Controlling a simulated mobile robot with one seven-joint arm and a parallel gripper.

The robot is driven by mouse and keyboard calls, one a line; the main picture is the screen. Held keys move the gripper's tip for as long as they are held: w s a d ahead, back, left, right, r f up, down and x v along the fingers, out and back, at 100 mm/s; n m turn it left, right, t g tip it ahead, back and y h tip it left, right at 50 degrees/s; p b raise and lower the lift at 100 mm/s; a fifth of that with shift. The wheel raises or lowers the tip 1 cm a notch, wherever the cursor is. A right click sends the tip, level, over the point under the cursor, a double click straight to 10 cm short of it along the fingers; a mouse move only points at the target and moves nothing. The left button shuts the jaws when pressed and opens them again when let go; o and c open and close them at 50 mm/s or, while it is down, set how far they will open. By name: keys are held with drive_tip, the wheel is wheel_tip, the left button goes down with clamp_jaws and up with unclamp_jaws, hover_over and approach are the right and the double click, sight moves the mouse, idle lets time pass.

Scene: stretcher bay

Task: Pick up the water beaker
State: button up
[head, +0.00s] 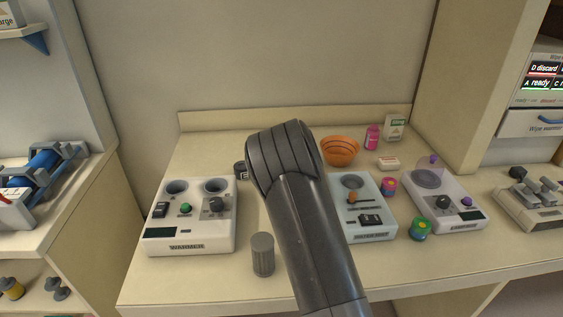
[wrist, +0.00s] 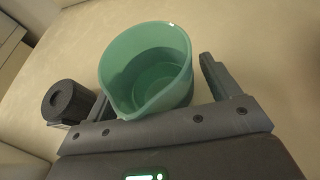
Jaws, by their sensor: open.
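A green beaker (wrist: 150,75) with a pouring lip stands in the wrist view, open end towards the camera. It looks empty from here, though I cannot tell for sure. My gripper (wrist: 155,88) is open, with one finger on each side of the beaker. The right finger shows a gap to its wall; contact on the left is unclear. In the head view my dark arm covers the middle of the counter, and both the beaker and my gripper are hidden behind it.
A dark cylinder (wrist: 67,102) stands just left of the left finger. On the counter (head: 200,288) are a warmer (head: 188,236), a second white device (head: 376,225), a third device (head: 452,205), an orange bowl (head: 340,151) and a grey cylinder (head: 263,255) near the front.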

drive_tip(key=shift+c, duration=0.5)
drive_tip(key=c, duration=1)
drive_tip(key=shift+c, duration=0.2)
drive_tip(key=shift+r, duration=0.2)
drive_tip(key=shift+r, duration=1.15)
drive_tip(key=shift+s+d+r, duration=0.1)
drive_tip(key=shift+d+r, duration=0.1)
drive_tip(key=shift+r, duration=0.7)
drive_tip(key=s+d+r, duration=0.5)
drive_tip(key=d+r, duration=0.1)
drive_tip(key=d, duration=0.4)
drive_tip(key=shift+r, duration=0.25)
